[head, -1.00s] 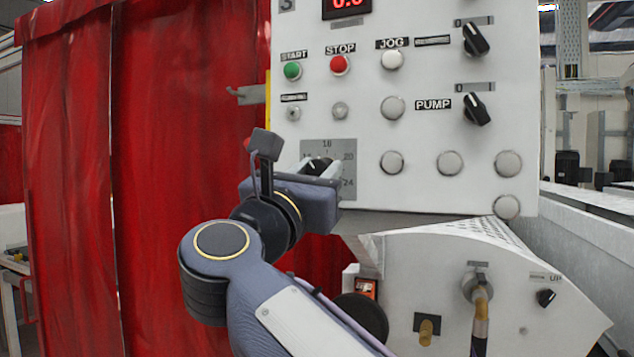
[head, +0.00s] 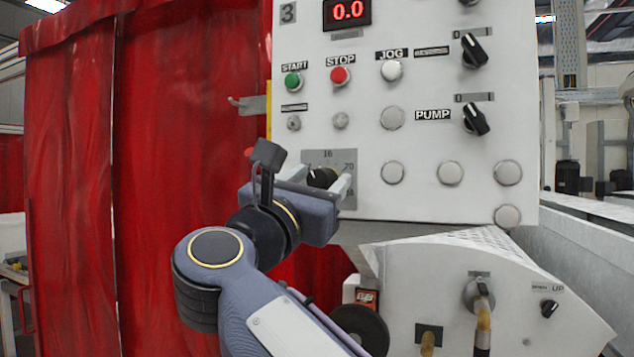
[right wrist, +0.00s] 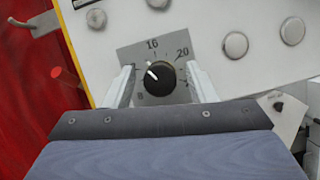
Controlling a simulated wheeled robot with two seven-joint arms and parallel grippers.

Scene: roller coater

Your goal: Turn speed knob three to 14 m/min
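The speed knob (head: 322,177) is black and sits on a grey scale plate (head: 343,160) at the lower left of the white panel marked 3. In the right wrist view the knob (right wrist: 159,78) has its white pointer line toward the upper left, left of the 16 mark. My right gripper (head: 318,180) is at the knob. In the right wrist view its fingers (right wrist: 161,85) stand on either side of the knob, open, with a gap on both sides. The red display (head: 347,11) reads 0.0. My left gripper is not in view.
Green start (head: 292,81) and red stop (head: 340,76) buttons sit above the knob. Two black selector switches (head: 474,50) are at the panel's right. A hook-like bracket (head: 248,104) juts from the left edge, before a red curtain (head: 185,170). A sloped housing (head: 500,280) lies below.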

